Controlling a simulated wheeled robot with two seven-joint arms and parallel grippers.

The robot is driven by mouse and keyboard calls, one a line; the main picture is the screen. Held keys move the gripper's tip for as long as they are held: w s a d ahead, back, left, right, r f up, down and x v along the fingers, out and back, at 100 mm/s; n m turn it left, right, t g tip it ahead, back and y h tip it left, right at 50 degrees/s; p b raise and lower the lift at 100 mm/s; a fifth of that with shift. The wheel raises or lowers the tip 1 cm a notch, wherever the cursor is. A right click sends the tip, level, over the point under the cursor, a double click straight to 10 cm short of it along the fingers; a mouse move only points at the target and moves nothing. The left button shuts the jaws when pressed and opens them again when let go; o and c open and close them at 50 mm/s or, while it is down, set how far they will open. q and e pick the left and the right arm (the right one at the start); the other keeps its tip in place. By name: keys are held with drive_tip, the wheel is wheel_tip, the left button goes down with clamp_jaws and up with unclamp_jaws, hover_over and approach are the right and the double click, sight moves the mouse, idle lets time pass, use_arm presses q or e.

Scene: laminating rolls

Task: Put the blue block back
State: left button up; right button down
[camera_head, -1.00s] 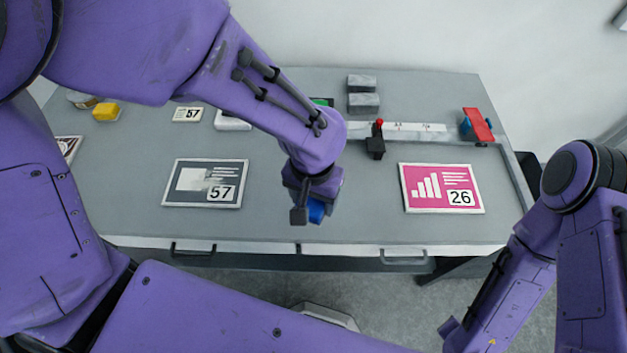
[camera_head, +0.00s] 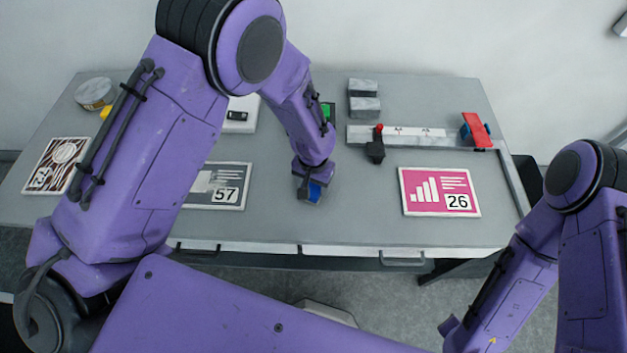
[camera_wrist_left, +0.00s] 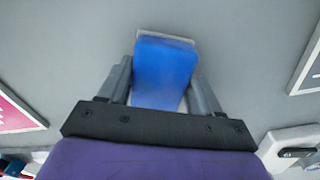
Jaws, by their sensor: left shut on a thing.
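The blue block (camera_head: 314,192) is between the fingers of my left gripper (camera_head: 308,194), over the middle of the grey table, between the two front cards. In the left wrist view the blue block (camera_wrist_left: 165,72) fills the space between the two fingers of my left gripper (camera_wrist_left: 164,85), which is shut on it. A thin pale edge shows around the block's far end. I cannot tell whether the block touches the table. My right arm shows at the right edge of the head view, but its gripper is not visible.
A grey card marked 57 (camera_head: 226,194) lies left of the gripper, a pink card marked 26 (camera_head: 425,185) to the right. Behind are a ruler strip (camera_head: 415,134) with a black-and-red stop (camera_head: 376,146), grey blocks (camera_head: 364,105) and a red piece (camera_head: 476,128). Table between the cards is clear.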

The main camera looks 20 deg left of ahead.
use_arm(q)
drive_tip(key=shift+f, duration=0.2)
drive_tip(key=shift+f, duration=0.1)
drive_tip(key=o, duration=1)
drive_tip(key=shift+w+r, duration=0.1)
drive_tip(key=shift+r, duration=0.15)
wheel_tip(320, 180, up, 12)
drive_tip(key=shift+f+b, duration=0.15)
drive_tip(key=shift+b, duration=0.8)
